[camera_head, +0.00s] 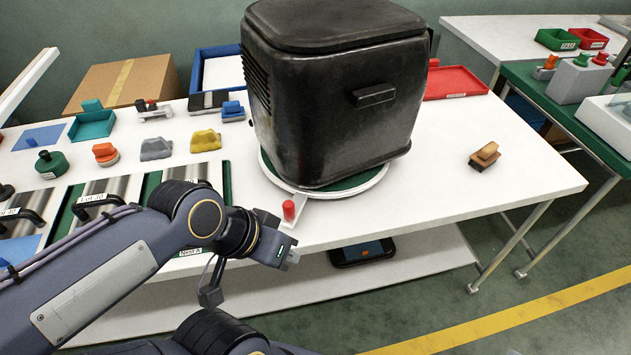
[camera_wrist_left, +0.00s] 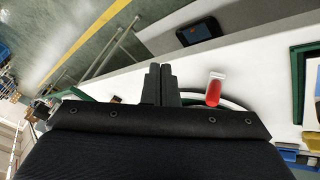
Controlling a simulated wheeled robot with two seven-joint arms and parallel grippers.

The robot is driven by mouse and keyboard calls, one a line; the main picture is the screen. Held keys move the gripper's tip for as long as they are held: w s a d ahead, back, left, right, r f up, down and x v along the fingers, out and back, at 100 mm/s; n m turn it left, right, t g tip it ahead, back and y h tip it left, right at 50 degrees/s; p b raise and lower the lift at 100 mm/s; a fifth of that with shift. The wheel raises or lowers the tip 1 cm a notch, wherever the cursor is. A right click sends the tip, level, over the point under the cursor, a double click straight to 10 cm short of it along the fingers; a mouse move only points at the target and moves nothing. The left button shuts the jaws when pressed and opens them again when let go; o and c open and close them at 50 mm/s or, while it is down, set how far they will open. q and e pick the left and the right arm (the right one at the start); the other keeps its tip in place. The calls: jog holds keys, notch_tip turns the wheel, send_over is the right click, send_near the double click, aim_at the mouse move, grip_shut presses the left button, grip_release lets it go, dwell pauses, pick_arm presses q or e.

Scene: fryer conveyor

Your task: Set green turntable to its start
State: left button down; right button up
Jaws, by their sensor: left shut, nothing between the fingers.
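The green turntable (camera_head: 345,189) sits on the white table inside a pale ring, mostly hidden under a big black fryer-like box (camera_head: 335,110). A white tab with a red peg (camera_head: 289,211) sticks out from the turntable's front left; the red peg also shows in the left wrist view (camera_wrist_left: 213,93). My left gripper (camera_head: 291,257) is shut and empty, just in front of the table edge, below and apart from the red peg. In the left wrist view its fingers (camera_wrist_left: 160,82) are together, left of the peg. My right gripper is not in view.
Rollers with black handles (camera_head: 95,205) and several small coloured parts fill the table's left side. A brown block (camera_head: 485,154) lies on the right, with free table around it. A red tray (camera_head: 455,82) is behind the box. A dark device (camera_head: 362,252) lies on the lower shelf.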

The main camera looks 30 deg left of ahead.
pick_arm(q)
jog(key=w+d+f+m+g+y, duration=0.2)
jog(key=w+d+m+g+y, duration=0.15)
jog(key=w+m+y, duration=0.55)
jog(key=w+d+f+m+g+y, duration=0.2)
jog(key=w+m+g+y, duration=0.15)
jog(key=w+m, duration=0.6)
jog(key=a+f, duration=0.2)
jog(key=w+a+f+n, duration=0.1)
jog(key=a+f, duration=0.1)
jog(key=a+f+n, duration=0.1)
jog(key=a+f, duration=0.1)
jog(key=shift+w+a+f, duration=0.1)
jog(key=shift+w+f, duration=0.05)
jog(key=shift+w, duration=0.1)
jog(key=a, duration=0.3)
jog(key=shift+s+a+f, duration=0.25)
jog(key=shift+s, duration=0.05)
jog(key=shift+s+a, duration=0.1)
jog(key=shift+a, duration=0.35)
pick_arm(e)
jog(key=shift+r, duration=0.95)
